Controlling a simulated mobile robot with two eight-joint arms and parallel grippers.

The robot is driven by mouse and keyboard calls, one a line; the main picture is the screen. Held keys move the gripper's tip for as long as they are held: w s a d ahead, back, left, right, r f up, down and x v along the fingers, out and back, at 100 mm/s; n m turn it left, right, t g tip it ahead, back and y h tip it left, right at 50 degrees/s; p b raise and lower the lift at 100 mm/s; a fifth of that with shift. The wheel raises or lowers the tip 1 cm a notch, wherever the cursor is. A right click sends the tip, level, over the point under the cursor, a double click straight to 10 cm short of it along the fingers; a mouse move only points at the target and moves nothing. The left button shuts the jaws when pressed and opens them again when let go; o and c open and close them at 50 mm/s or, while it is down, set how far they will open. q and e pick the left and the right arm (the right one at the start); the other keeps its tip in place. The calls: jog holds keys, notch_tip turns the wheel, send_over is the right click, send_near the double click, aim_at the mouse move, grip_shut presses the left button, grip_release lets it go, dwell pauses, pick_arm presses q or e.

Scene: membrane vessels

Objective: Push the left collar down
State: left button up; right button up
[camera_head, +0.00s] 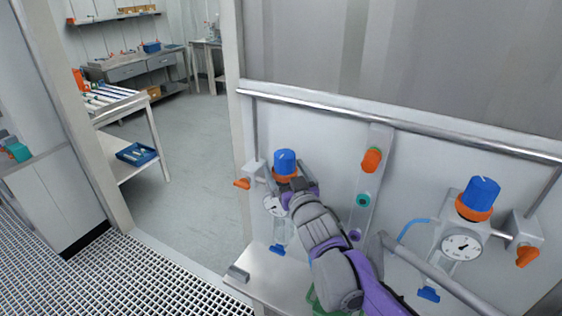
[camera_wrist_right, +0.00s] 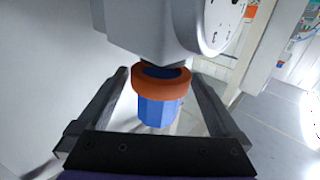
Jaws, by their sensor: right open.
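The left collar (camera_head: 285,178) is an orange ring around the base of the left blue knob (camera_head: 285,160), on a white regulator body with a round gauge (camera_head: 273,206). My right gripper (camera_head: 294,188) is at this collar and partly hides the regulator. In the right wrist view, the collar (camera_wrist_right: 166,80) sits between my two open fingers, with the blue knob (camera_wrist_right: 158,111) nearer the palm. I cannot tell whether either finger touches the ring. The collar lies against or very near the white body. My left gripper is not in view.
A second regulator with a blue knob (camera_head: 481,193) and orange collar (camera_head: 474,209) stands at the right. An orange valve handle (camera_head: 371,160) is on the middle panel. A metal rail (camera_head: 400,123) crosses above. A small orange handle (camera_head: 242,183) juts out left of the left regulator.

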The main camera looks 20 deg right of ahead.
jog(key=shift+w+d, duration=0.15)
jog(key=shift+w, duration=1.6)
grip_shut()
